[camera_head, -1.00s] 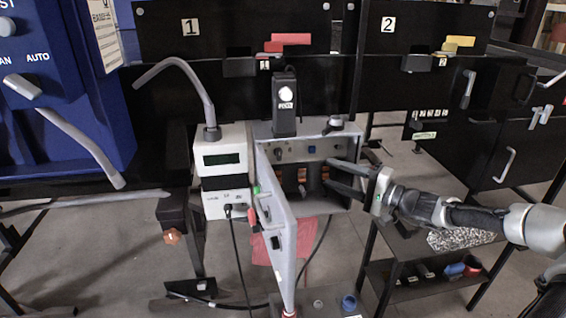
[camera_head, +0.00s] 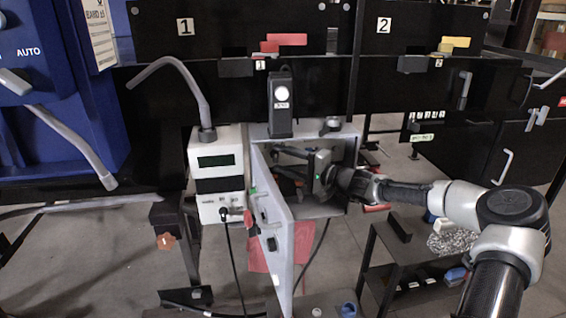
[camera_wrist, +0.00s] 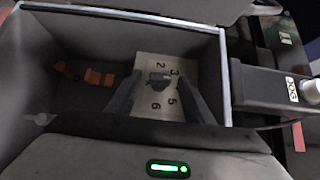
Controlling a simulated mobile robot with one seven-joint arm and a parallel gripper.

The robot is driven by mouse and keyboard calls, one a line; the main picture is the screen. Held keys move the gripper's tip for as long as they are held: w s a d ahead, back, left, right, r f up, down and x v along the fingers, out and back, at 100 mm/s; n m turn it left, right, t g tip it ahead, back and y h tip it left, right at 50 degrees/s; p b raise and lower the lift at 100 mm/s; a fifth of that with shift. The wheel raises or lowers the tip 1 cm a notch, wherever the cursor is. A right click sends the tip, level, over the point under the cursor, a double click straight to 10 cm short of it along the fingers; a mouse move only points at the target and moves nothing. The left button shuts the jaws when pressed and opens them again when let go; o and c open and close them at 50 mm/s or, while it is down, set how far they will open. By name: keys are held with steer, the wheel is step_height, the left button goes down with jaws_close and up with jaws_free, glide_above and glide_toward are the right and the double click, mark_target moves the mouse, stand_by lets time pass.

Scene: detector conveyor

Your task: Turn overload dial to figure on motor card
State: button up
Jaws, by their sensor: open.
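The overload dial (camera_wrist: 159,78) shows in the wrist view as a small dark knob on a pale plate (camera_wrist: 154,112) with the figures 2, 3, 5 and 6 around it. My gripper (camera_wrist: 159,74) is open, with one finger on each side of the knob; I cannot tell whether they touch it. In the head view my gripper (camera_head: 277,161) reaches into the open grey box from the right and hides the dial. I cannot tell where the dial points. A white printed card (camera_head: 100,30) hangs on the blue cabinet, but whether it is the motor card is unclear.
The box's open door (camera_head: 275,225) stands close to my gripper's left. Orange parts (camera_wrist: 97,77) sit inside the box, left of the dial. A black device (camera_head: 281,100) stands on the box top. A white meter (camera_head: 218,175) is left of the box.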

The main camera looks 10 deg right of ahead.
steer(key=c, duration=1)
steer(key=shift+c, duration=0.2)
